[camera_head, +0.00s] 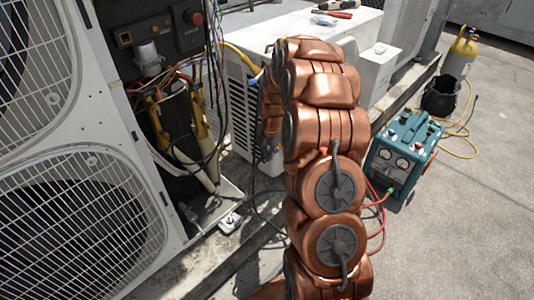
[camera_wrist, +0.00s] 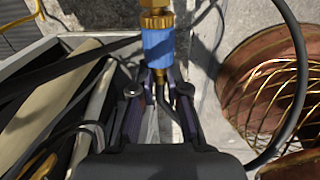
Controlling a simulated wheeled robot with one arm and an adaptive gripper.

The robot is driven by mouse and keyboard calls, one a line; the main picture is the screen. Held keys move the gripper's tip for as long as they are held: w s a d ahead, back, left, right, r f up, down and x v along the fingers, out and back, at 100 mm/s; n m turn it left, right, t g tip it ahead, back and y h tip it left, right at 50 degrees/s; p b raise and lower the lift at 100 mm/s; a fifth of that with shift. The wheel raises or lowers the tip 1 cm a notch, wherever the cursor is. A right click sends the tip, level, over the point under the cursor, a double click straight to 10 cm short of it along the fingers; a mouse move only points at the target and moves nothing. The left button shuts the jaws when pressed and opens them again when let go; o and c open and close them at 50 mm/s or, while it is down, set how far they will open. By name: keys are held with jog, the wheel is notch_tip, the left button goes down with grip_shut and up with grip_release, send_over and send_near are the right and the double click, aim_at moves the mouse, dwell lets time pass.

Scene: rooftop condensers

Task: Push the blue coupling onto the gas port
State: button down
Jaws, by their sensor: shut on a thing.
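The blue coupling (camera_wrist: 158,48) stands near the top middle of the wrist view, with a brass knurled fitting (camera_wrist: 157,20) above it and a brass end below it. My gripper (camera_wrist: 160,76) is shut around the coupling's lower end, one dark finger on each side. In the head view a small patch of blue (camera_head: 255,79) shows at the end of a yellow hose (camera_head: 238,52), just left of my copper-coloured arm. The gripper itself is hidden there by the arm. I cannot tell for certain which fitting is the gas port or whether the coupling touches it.
An open condenser cabinet (camera_head: 140,55) with wires and insulated pipes stands left. A white unit (camera_head: 300,32) with tools on top stands behind my arm. In the wrist view, a dark cable curves down the right.

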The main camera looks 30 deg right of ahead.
jog(key=shift+a, duration=0.15)
jog(key=shift+s+a, duration=0.25)
jog(key=shift+a, duration=0.75)
jog(key=shift+s+a, duration=0.2)
jog(key=shift+a, duration=0.8)
jog(key=c, duration=1.7)
grip_release()
grip_shut()
jog(key=shift+a+r, duration=0.1)
